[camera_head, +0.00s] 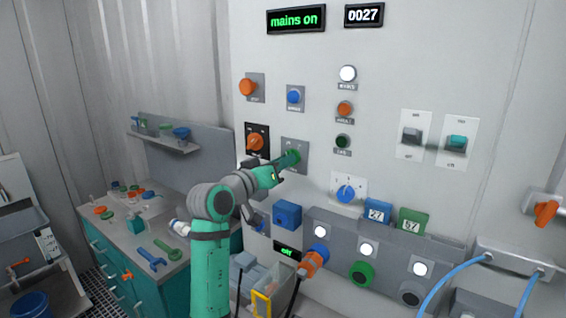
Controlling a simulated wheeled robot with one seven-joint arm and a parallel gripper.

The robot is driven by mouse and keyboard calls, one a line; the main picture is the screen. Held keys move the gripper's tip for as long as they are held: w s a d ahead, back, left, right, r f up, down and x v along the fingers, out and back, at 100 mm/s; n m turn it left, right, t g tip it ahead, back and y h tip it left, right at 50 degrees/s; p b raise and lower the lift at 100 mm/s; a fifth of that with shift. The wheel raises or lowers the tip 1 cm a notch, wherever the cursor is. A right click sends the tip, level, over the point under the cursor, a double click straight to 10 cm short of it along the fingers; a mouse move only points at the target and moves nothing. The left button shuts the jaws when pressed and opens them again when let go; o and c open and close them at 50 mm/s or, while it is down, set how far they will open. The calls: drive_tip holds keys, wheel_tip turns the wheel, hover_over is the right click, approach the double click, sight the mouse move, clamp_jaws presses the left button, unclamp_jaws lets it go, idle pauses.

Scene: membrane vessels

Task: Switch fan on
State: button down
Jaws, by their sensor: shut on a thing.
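My gripper (288,161) is at the wall panel (385,60), at a small grey plate (295,143). It is shut on a green knob (294,155) there, which the fingers partly hide. I cannot read a fan label on any control. Two rocker switches, one grey (411,136) and one teal (456,142), sit on white plates to the right, apart from my gripper. A display at the top (296,19) reads "mains on". A small lower display (288,250) seems to read "off".
An orange knob (255,142) on a black plate is just left of my gripper. A blue dial (346,193) is lower right. A teal workbench (115,265) with tools is at left.

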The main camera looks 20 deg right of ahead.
drive_tip(key=shift+d+m, duration=0.1)
drive_tip(key=shift+m, duration=4.9)
drive_tip(key=shift+f, duration=0.1)
drive_tip(key=c, duration=1.8)
unclamp_jaws()
drive_tip(key=shift+v, duration=5.4)
